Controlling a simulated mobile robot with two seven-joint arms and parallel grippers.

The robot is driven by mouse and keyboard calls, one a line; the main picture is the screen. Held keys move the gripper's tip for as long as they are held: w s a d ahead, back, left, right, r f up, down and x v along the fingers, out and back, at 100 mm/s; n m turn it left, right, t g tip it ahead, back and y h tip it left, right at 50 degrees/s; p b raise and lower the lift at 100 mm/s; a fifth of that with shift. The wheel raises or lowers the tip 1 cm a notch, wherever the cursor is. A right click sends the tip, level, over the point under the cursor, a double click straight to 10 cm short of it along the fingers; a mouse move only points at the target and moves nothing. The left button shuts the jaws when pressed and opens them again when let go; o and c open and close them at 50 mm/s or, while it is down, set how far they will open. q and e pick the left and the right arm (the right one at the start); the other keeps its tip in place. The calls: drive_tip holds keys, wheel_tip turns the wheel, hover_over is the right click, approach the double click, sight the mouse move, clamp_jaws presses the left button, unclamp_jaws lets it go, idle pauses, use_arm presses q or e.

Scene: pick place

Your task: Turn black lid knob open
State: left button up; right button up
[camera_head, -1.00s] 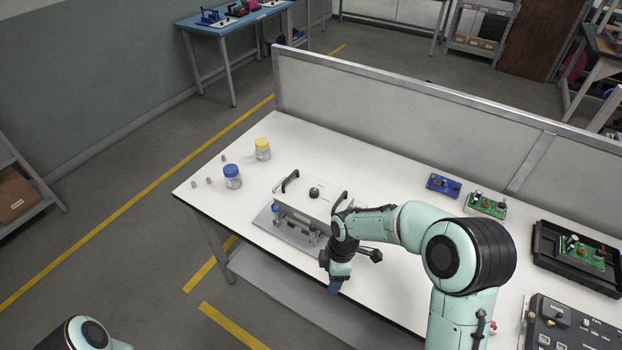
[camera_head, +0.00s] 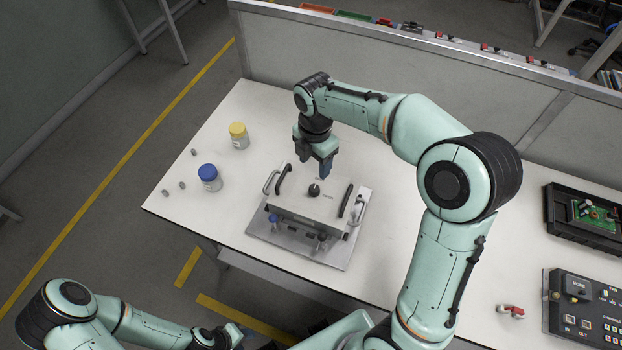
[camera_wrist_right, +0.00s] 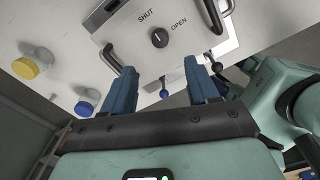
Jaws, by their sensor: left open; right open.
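The black lid knob (camera_head: 314,190) sits on the pale lid of a box (camera_head: 300,206) on the white table. In the right wrist view the knob (camera_wrist_right: 160,38) has a short white mark, with the words SHUT and OPEN on the lid. I cannot tell for sure which word the mark faces. My right gripper (camera_head: 315,166) hangs above the lid's back side, open and empty; its blue fingers (camera_wrist_right: 164,80) stand apart from the knob. My left gripper (camera_head: 232,336) is low at the bottom edge, away from the box, its fingers hardly visible.
Black handles (camera_head: 345,200) flank the knob on the lid. The box stands on a grey plate (camera_head: 335,257). A blue-capped jar (camera_head: 209,178) and a yellow-capped jar (camera_head: 239,136) stand left. A control box (camera_head: 590,308) is at right. A low partition (camera_head: 430,75) closes the back.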

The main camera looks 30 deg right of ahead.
sight(314, 188)
wheel_tip(314, 188, down, 11)
drive_tip(key=shift+f+b, duration=0.15)
drive_tip(key=shift+b, duration=0.3)
drive_tip(key=c, duration=1)
